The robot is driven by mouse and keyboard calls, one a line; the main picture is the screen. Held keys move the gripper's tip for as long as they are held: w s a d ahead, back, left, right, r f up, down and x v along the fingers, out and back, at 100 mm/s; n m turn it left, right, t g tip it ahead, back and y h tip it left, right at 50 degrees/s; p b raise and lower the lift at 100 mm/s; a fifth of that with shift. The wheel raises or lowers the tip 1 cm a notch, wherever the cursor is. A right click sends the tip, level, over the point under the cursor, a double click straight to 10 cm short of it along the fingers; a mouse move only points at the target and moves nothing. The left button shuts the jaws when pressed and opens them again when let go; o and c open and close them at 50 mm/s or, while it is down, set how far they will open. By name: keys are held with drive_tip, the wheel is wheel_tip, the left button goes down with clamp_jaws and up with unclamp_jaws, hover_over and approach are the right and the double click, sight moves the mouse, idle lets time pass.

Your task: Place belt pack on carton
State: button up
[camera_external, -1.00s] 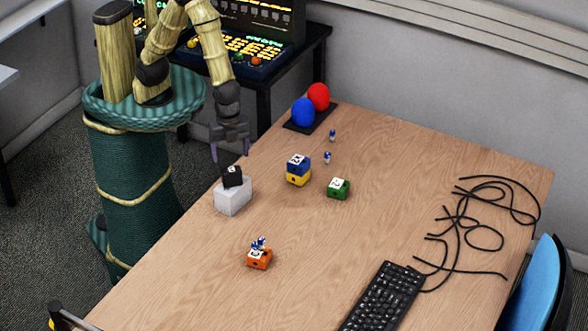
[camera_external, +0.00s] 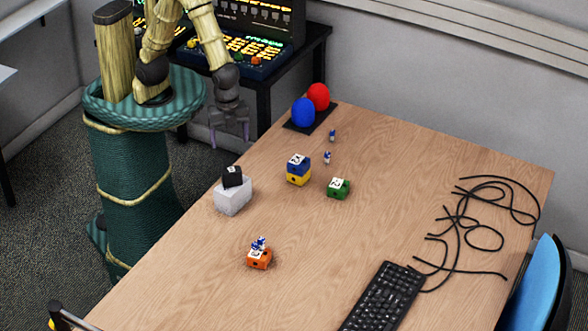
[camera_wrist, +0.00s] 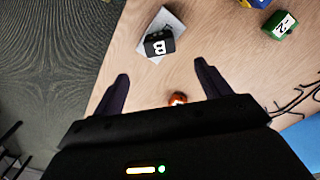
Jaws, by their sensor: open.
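The belt pack, a small black box with a white label (camera_external: 232,176), sits on top of the white carton (camera_external: 233,200) near the table's left edge. In the wrist view, the belt pack (camera_wrist: 158,43) shows its letter label and lies on the carton (camera_wrist: 168,20), turned somewhat against it. My gripper (camera_external: 230,141) is open and empty above the belt pack and clear of it. Both fingers (camera_wrist: 162,70) show apart in the wrist view, with nothing between them.
An orange block (camera_external: 259,259) with small blue-white items on top stands nearer the front. A blue block (camera_external: 298,161) on a yellow one (camera_external: 298,179) and a green block (camera_external: 339,188) stand to the right. Red and blue balls are at the back; a keyboard (camera_external: 382,297) and loose cables lie right.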

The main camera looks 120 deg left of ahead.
drive_tip(key=s+a+r+n+t, duration=0.2)
drive_tip(key=s+a+r+n, duration=0.2)
drive_tip(key=s+a+n, duration=0.2)
drive_tip(key=a+n, duration=0.2)
drive_tip(key=shift+a+r+n+t, duration=0.15)
drive_tip(key=shift+r+n+t, duration=0.15)
drive_tip(key=shift+n, duration=0.1)
drive_tip(key=shift+r, duration=0.1)
drive_tip(key=p+v, duration=0.2)
drive_tip(key=shift+w+r+p, duration=0.15)
drive_tip(key=shift+r+p, duration=0.25)
idle(0.4)
